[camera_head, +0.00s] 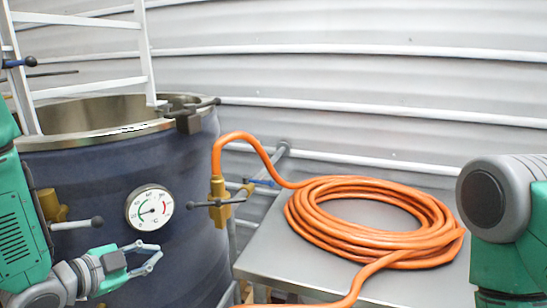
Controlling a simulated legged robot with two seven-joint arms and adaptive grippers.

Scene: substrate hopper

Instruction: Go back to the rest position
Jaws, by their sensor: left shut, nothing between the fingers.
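My left gripper (154,258) is at the lower left, in front of the dark blue tank (185,165) and below its dial. Its thin grey fingers point to the right. It is shut with nothing between the fingers. My left arm comes in along the left edge. My right arm shows at the right edge as a grey joint and green link; its gripper is out of the frame.
The tank carries a round dial gauge (150,208) and a brass valve (220,202). An orange hose (375,245) runs from the valve and lies coiled on a metal table (262,250). A white ladder (90,88) stands at the tank's rim. A corrugated wall closes the back.

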